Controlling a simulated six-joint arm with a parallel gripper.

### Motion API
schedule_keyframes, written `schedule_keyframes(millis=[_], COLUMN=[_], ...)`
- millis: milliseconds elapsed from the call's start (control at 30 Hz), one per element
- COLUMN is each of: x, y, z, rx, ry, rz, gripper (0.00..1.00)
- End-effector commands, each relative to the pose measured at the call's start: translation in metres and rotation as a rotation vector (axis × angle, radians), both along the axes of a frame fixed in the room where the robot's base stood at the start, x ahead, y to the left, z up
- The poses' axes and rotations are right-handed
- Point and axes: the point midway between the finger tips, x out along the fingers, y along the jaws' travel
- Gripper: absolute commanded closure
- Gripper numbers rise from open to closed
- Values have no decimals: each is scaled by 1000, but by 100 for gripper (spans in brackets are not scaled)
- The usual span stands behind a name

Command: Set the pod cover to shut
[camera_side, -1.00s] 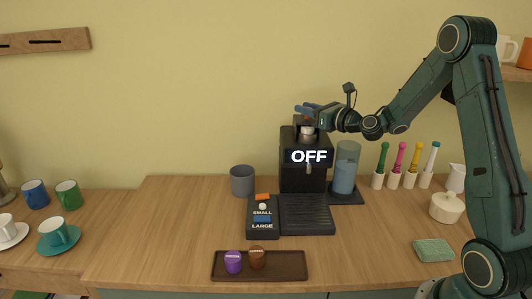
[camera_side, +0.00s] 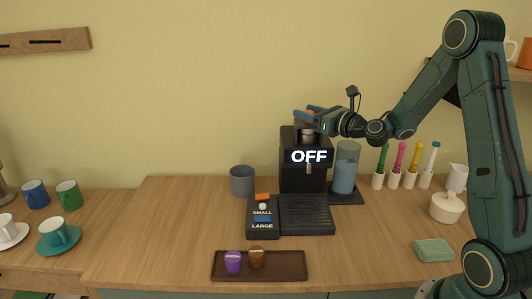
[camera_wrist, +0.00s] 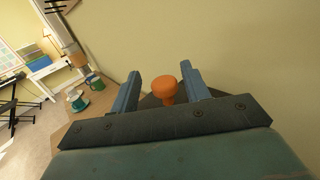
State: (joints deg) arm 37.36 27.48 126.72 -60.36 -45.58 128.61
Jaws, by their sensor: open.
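The black coffee machine (camera_side: 304,172) stands at the back of the counter, with "OFF" on its front. My gripper (camera_side: 311,112) is at the top of the machine, reaching in from the right. Its two blue fingers are open. In the wrist view an orange knob (camera_wrist: 164,88) shows between the open fingers (camera_wrist: 160,90), with a gap to the left finger; contact on the right is unclear. The pod cover is mostly hidden behind my gripper, and I cannot tell its angle. A pale round part (camera_side: 307,132) shows below the fingers.
A blue-tinted water tank (camera_side: 345,172) stands right of the machine, below my wrist. A grey cup (camera_side: 242,180) is to its left. In front are a button panel (camera_side: 262,228), a drip tray (camera_side: 306,214) and a dark tray (camera_side: 290,268) with two pods. Colored-handled tools (camera_side: 394,180) stand right.

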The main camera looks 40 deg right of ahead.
Motion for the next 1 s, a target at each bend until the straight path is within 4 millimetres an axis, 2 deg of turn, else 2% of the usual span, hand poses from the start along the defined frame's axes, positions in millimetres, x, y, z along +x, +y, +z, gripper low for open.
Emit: schedule_keyframes(millis=[267, 700, 1000], x=[-9, -57, -75], y=[-2, -1, 0], z=[0, -1, 0], rx=[0, 3, 1], ry=[1, 2, 1], rz=[-3, -3, 0], gripper=[54, 54, 54])
